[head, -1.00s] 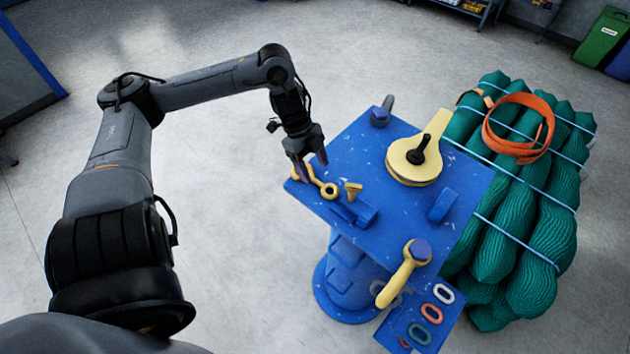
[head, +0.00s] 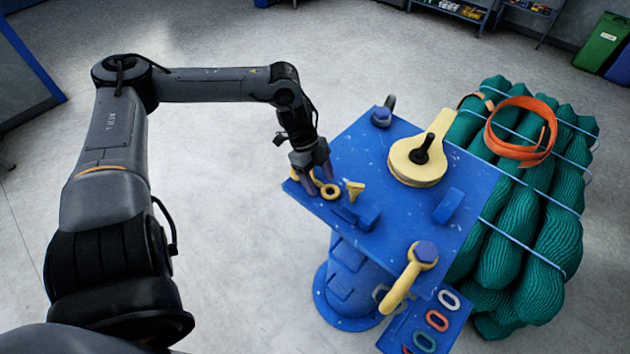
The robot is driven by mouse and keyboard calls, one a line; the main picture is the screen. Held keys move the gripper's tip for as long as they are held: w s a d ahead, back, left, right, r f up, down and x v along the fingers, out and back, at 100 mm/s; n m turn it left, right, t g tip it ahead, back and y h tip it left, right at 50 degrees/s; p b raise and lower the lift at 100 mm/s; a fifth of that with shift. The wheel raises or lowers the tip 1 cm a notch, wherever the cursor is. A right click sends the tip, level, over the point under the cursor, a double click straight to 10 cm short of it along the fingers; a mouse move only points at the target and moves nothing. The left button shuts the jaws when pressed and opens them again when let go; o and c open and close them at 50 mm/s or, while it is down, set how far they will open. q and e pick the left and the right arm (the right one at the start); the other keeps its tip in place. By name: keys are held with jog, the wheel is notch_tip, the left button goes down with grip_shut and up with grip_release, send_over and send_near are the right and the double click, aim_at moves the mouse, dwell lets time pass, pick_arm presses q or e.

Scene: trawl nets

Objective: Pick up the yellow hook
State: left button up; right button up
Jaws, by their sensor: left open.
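The yellow hook (head: 329,191) lies near the left corner of the blue table (head: 380,163), its ring end showing to the right of my left gripper. My left gripper (head: 311,185) is open and points down over the hook's left part, its fingertips low, close to the tabletop. The fingers and wrist hide part of the hook, so I cannot tell whether they touch it. My right gripper is not in view.
A small yellow piece (head: 355,191) and a blue block (head: 358,214) sit just right of the hook. A yellow pulley block (head: 415,165) lies farther back. Green net rolls (head: 540,220) stand right of the table.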

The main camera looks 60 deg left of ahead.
pick_arm(q)
grip_shut()
jog(key=shift+f, duration=0.1)
dwell(1.2)
